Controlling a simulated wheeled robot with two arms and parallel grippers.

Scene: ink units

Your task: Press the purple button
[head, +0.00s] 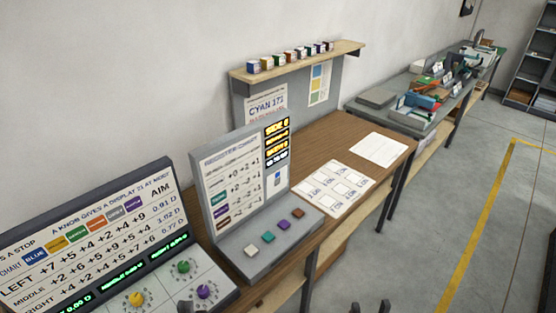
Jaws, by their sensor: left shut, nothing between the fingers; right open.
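The purple button (284,226) is on the sloped grey base of the middle console (232,238). It sits in a row with a white button (250,251), a teal button (268,237) and a brown button (298,214). My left gripper (185,306) shows only as a small dark tip at the bottom edge, in front of the left panel and apart from the buttons; it is shut and empty. My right gripper (370,307) shows two dark fingertips at the bottom edge, open and empty, right of the table and away from the console.
A left panel (90,240) carries yellow, green and purple knobs (204,292). A card with printed boxes (334,188) and a white sheet (378,149) lie on the wooden table (345,133). A shelf (300,62) holds several small boxes. Floor on the right is clear.

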